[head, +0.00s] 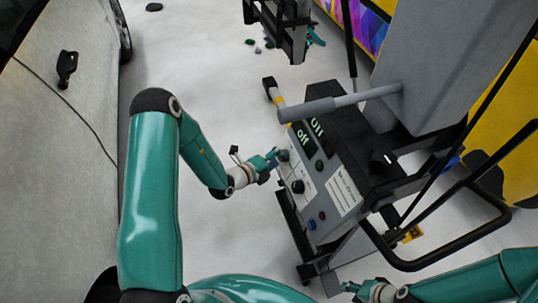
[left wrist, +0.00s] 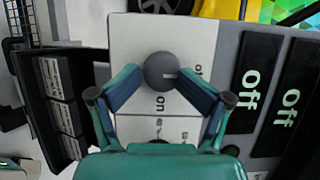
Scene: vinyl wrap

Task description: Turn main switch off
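The main switch is a round dark grey knob (left wrist: 162,71) on a light plate in the left wrist view. In the head view my left gripper (head: 275,157) reaches the upper left of the grey control panel (head: 325,198) from the left. My right gripper (head: 349,287) is at the bottom edge of the head view, low and away from the panel; its fingers are too small to judge.
Two black displays (head: 303,137) beside the switch read "off". A black knob (head: 298,187), a green button (head: 319,165) and a blue button (head: 312,225) share the panel. A grey handle (head: 335,102) and black tube frame (head: 440,262) stand close by. A car door (head: 60,140) is at left.

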